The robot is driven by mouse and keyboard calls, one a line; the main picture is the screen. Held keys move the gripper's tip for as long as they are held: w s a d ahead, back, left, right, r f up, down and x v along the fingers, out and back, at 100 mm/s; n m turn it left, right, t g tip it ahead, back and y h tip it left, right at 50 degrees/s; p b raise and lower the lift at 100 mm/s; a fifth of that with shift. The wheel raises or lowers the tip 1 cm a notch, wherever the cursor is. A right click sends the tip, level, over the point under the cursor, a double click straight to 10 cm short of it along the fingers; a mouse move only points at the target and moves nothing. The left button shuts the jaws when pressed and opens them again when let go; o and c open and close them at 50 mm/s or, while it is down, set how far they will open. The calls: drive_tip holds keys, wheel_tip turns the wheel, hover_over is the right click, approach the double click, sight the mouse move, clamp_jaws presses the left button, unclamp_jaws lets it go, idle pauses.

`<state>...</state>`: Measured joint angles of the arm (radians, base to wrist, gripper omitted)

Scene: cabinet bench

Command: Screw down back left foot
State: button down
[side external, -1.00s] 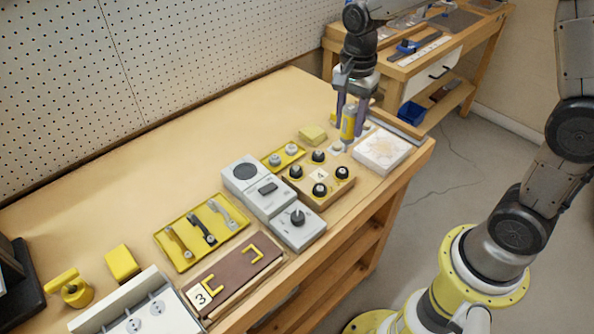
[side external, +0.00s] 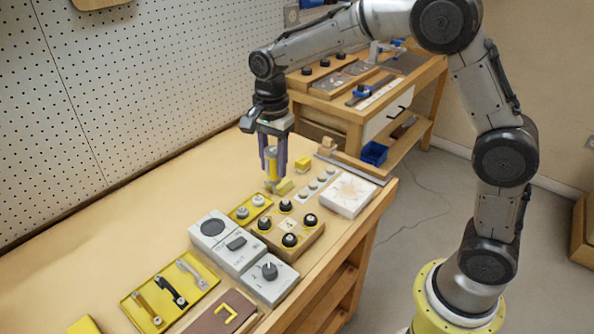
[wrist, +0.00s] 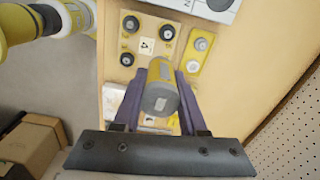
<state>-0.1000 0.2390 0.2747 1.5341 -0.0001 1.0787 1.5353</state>
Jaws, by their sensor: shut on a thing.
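My gripper (side external: 272,172) is shut on a yellow and grey cylindrical tool (side external: 271,160), held upright above the bench, behind the wooden block (side external: 305,240). In the wrist view, the grey end of the tool (wrist: 160,100) points at the camera between the purple fingers.
A yellow tray (side external: 237,218) with two grey round pieces lies left of the wooden block. Grey control boxes (side external: 237,248) stand in front of it. Bare bench lies toward the pegboard.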

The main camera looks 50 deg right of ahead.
drive_tip(key=shift+n, duration=0.3)
drive_tip(key=shift+w+a+f, duration=0.2)
drive_tip(key=shift+a+f, duration=0.3)
drive_tip(key=shift+f, duration=0.55)
drive_tip(key=shift+w+a+f, duration=0.25)
drive_tip(key=shift+a+f, duration=0.3)
drive_tip(key=shift+f, duration=0.45)
drive_tip(key=shift+w+a+f, duration=0.2)
drive_tip(key=shift+a+f, duration=0.3)
drive_tip(key=shift+f, duration=0.55)
drive_tip(key=shift+f, duration=0.7)
idle(0.6)
wheel_tip(320, 180, up, 6)
idle(0.9)
